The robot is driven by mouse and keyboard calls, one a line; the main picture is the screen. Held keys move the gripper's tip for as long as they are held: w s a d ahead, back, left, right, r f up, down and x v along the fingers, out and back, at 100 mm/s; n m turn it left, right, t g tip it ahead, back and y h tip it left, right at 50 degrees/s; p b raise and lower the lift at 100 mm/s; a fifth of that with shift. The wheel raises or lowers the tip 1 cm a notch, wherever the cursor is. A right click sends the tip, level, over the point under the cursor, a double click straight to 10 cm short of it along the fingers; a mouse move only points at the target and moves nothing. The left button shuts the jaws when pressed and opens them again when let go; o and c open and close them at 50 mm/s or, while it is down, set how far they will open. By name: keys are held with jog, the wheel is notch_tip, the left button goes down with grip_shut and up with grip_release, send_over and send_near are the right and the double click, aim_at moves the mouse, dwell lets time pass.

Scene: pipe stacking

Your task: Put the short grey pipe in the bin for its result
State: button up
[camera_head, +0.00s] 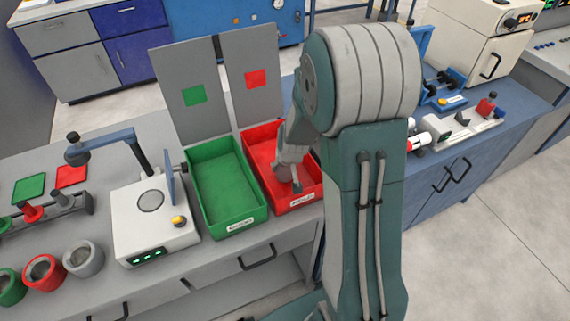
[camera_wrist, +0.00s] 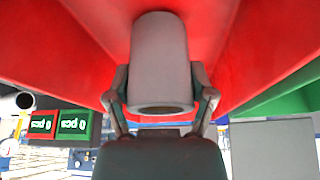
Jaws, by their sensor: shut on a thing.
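My gripper (camera_wrist: 160,100) is shut on the short grey pipe (camera_wrist: 160,55), with one finger on each side of it. The wrist view shows the pipe's open end toward the camera and red bin surfaces all around it. In the head view, my gripper (camera_head: 290,178) reaches down into the red bin (camera_head: 304,199), and my arm partly hides it. The pipe (camera_head: 283,172) is small there; whether it touches the bin floor cannot be told. The green bin (camera_head: 262,212) stands directly left of the red bin and looks empty.
Grey boards with a green square (camera_head: 194,96) and a red square (camera_head: 256,79) stand behind the bins. A white device (camera_head: 150,225) with green lights stands left of them. Green, red and grey (camera_head: 83,259) ring-shaped holders sit at far left.

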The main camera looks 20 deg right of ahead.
jog(key=shift+f, duration=0.45)
jog(key=o, duration=1.2)
jog(key=shift+r, duration=0.1)
jog(key=v, duration=1.1)
jog(key=shift+s+r, duration=0.2)
jog(key=shift+r, duration=0.05)
